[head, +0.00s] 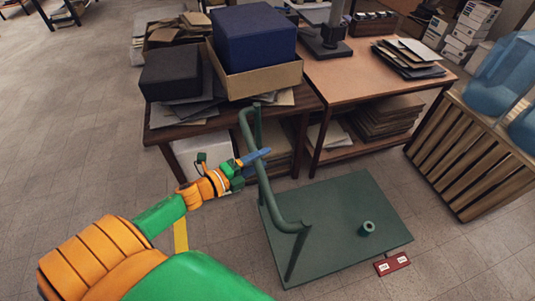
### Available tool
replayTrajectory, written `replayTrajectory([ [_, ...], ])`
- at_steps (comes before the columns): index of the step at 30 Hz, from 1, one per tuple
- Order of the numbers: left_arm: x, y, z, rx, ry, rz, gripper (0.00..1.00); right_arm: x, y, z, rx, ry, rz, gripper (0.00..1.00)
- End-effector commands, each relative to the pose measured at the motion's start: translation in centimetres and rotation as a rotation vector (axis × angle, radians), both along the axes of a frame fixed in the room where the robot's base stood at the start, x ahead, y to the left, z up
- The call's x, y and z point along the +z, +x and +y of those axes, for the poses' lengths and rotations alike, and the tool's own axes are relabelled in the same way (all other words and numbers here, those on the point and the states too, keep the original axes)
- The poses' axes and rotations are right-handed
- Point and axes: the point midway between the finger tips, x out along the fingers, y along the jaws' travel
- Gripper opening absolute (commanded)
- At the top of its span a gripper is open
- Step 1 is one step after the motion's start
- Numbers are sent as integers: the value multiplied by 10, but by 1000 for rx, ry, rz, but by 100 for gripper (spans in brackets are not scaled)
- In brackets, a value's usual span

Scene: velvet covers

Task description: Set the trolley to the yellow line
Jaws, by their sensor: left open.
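The trolley (340,215) is a flat dark green platform on the floor, with a tubular green push handle (262,170) rising along its left side. A short piece of yellow line (181,236) shows on the floor left of the trolley; my left arm hides part of that area. My left gripper (250,167) is open, with its blue fingertip close to the handle bar near the bar's far half. I cannot tell whether it touches the bar. My right gripper is out of view.
A small dark green roll (367,228) sits on the platform. A red block with white labels (392,264) is at its near right edge. A loaded desk (315,100) stands behind, and a slatted wooden crate (455,160) with blue bottles stands right. Floor at left is clear.

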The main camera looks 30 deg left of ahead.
Motion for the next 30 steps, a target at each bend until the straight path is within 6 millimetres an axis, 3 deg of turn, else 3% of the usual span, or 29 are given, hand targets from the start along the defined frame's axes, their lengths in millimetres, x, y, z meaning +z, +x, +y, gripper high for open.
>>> replayTrajectory([
  [6, -4, 22, -6, 1, 0, 0, 62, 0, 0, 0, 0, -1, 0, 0],
  [14, -5, 24, -7, 1, 0, 2, 62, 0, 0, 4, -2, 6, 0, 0],
  [17, -5, 24, -7, 1, 0, 2, 40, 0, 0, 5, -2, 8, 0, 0],
  [21, -5, 24, -7, 1, 0, 2, 2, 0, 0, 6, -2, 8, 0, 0],
  [30, -5, 24, -7, 2, 0, 2, 0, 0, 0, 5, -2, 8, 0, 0],
])
